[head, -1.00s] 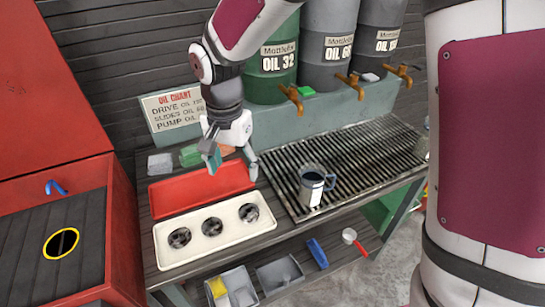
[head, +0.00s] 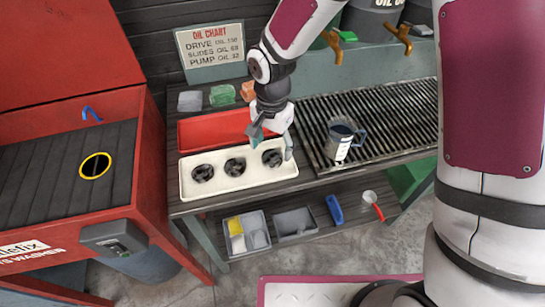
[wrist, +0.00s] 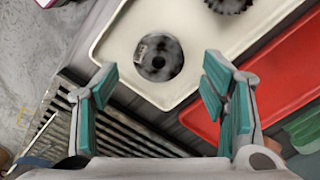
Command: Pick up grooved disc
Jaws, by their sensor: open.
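A cream tray (head: 222,187) on the bench holds a row of three dark round parts. The right one, a disc (head: 271,158) with a centre hole, also shows in the wrist view (wrist: 159,57), with a light mark on its face. A toothed part (wrist: 231,3) is cut off by the top edge there. I cannot tell for certain which part is the grooved disc. My gripper (head: 271,142) is open and empty above the right end of the tray. In the wrist view its teal-padded fingers (wrist: 160,84) are apart, with the disc beyond the tips, untouched.
A red tray (head: 212,129) lies behind the cream one. A slatted drain grate (head: 395,108) with a metal jug (head: 342,142) is at the right. Small bins (head: 249,237) sit on the lower shelf. A red washer (head: 130,150) stands at the left.

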